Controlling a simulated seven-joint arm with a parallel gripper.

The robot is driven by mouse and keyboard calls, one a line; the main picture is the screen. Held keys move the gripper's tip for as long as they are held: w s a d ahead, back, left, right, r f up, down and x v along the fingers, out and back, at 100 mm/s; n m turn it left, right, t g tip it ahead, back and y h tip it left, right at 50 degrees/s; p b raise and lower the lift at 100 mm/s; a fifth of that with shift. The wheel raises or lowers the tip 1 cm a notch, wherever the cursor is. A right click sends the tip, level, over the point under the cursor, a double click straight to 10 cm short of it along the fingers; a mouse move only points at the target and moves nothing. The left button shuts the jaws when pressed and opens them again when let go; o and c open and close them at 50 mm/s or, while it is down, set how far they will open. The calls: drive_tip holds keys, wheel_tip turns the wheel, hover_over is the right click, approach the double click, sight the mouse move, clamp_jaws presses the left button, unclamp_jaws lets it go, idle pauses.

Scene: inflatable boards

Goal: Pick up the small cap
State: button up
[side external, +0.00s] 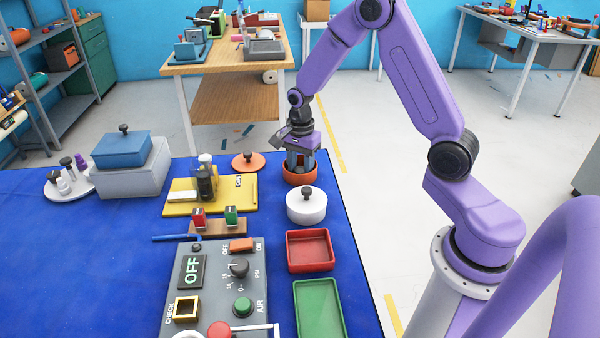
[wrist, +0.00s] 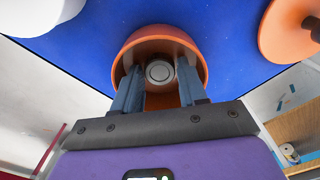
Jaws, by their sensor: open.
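The small cap (wrist: 159,71) is a round grey-white piece with a ringed top, lying inside an orange bowl (wrist: 146,40). In the side view the bowl (side external: 300,177) stands near the far right corner of the blue table, and its inside is hidden there. My gripper (side external: 300,163) points down into the bowl. In the wrist view its two fingers (wrist: 159,80) are apart, one on each side of the cap. Whether a finger touches the cap I cannot tell.
An orange lid with a dark knob (side external: 248,161) lies left of the bowl. A white lidded pot (side external: 306,207) stands close in front, then a red tray (side external: 311,251) and a green tray (side external: 319,310). A yellow board with bottles (side external: 237,198) is further left.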

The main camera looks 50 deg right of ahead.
drive_tip(key=c, duration=0.7)
drive_tip(key=shift+o, duration=0.2)
